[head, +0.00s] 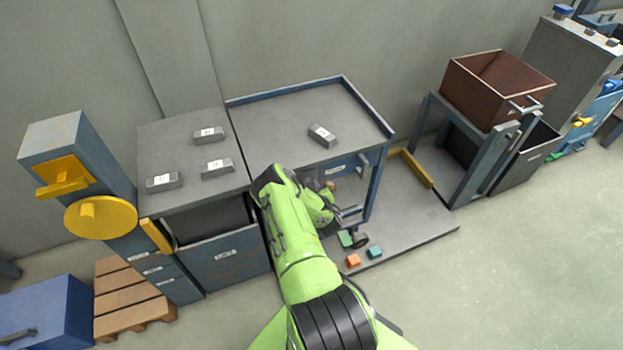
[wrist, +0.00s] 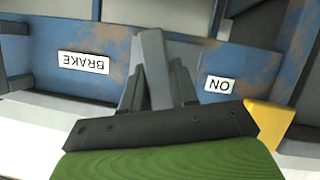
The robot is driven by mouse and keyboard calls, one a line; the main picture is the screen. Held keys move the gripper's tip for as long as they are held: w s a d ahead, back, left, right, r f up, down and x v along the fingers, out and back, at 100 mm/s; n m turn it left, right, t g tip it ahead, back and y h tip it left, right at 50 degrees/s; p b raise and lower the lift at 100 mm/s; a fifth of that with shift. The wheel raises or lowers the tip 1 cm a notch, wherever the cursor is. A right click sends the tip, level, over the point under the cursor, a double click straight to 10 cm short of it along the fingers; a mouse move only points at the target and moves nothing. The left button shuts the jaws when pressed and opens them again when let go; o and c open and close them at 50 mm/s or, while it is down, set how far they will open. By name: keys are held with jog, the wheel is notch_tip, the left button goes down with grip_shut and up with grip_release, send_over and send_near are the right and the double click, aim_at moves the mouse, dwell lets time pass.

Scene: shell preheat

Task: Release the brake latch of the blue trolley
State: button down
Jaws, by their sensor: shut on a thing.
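The blue trolley (head: 362,100) has a grey top with a blue rim and stands on a low grey platform. In the wrist view its worn blue front panel (wrist: 215,57) carries a BRAKE label (wrist: 83,63) and an ON label (wrist: 219,85), both upside down. A grey latch lever (wrist: 152,52) stands between the labels, nearer ON. My gripper (wrist: 158,88) is shut on the lever, one finger on each side. In the head view my gripper (head: 338,212) is low at the trolley's front, and my green arm hides much of that area.
A grey block (head: 322,135) lies on the trolley top. A grey cabinet (head: 160,148) with several similar blocks adjoins it on the left. Small coloured blocks (head: 353,260) sit on the platform (head: 425,230). A brown bin (head: 480,95) stands on a frame at right. Floor at right is clear.

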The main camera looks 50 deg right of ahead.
jog(key=m+y+p, duration=0.1)
jog(key=m+p, duration=0.1)
jog(key=p, duration=0.1)
jog(key=shift+t+p, duration=0.3)
jog(key=shift+p, duration=0.05)
jog(key=shift+m+y, duration=0.3)
jog(key=shift+y, duration=0.1)
jog(key=c, duration=1)
grip_release()
jog(key=shift+o, duration=0.2)
jog(key=p+v, duration=0.6)
jog(key=v, duration=0.9)
jog(key=shift+s+a, duration=0.25)
jog(key=shift+s, duration=0.15)
